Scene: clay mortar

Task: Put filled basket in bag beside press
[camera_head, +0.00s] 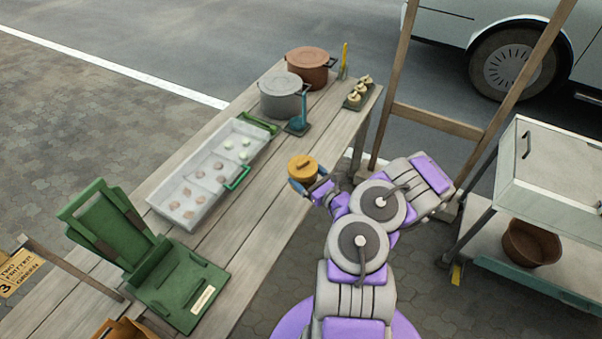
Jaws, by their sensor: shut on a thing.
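My gripper (318,188) is shut on a small round tan basket (303,169) with a yellow-brown top. It holds the basket off the right edge of the table, near its middle. What lies inside the basket is too small to tell. The green press (178,284) stands at the near left end of the table with its hinged plate (108,222) raised. An orange-brown bag (125,330) is beside the press at the bottom edge of the picture, mostly cut off. The basket is well apart from both press and bag.
A divided white tray (165,208) with several small pieces lies on the wooden table (225,235). A grey pot (282,97), a brown pot (309,65) and a small dark tray (357,95) stand at the far end. A wooden frame (436,121) and white cart (550,165) are at right.

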